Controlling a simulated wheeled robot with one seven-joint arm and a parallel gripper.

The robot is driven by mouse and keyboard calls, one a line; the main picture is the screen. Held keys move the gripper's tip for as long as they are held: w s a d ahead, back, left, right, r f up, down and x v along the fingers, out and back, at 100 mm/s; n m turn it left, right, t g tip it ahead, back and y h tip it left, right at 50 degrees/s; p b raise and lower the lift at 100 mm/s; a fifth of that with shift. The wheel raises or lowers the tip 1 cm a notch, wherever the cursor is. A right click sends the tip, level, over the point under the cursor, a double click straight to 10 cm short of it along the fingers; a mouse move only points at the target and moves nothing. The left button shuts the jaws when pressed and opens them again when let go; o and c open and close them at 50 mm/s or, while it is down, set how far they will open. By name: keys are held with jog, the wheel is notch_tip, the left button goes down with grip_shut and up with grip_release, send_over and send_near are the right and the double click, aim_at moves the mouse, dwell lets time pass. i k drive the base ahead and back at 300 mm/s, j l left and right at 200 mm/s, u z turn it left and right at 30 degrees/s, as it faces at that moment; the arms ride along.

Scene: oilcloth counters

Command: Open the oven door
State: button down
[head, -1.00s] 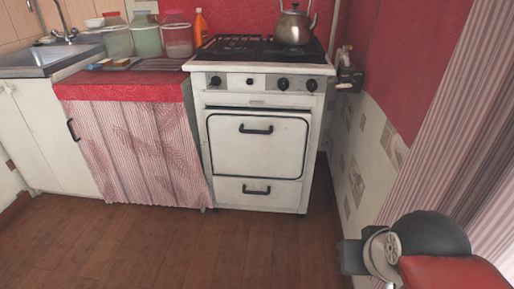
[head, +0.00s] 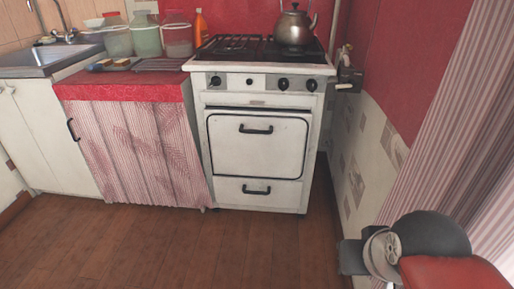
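The oven door (head: 258,155) is a white panel with a dark outline on the front of the white stove (head: 207,128). It looks shut, flush with the stove front. Its black bar handle (head: 256,129) runs level across the upper part of the door. Below it is a shallower drawer panel (head: 230,191) with a similar black handle (head: 256,190). My gripper is not in view, so whether it is open or shut does not show. Nothing touches the oven door or its handle.
A metal kettle (head: 294,28) stands on the stove top. A counter with a striped curtain (head: 135,150) adjoins the stove on the left, and a wall (head: 365,150) stands close on the right. The brown wood floor (head: 180,250) before the stove is clear.

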aim_at(262, 143)
jog(key=i+j, duration=0.15)
jog(key=j, duration=0.25)
jog(key=i+j, duration=0.1)
jog(key=j, duration=0.3)
jog(key=i+j, duration=0.15)
jog(key=j, duration=0.3)
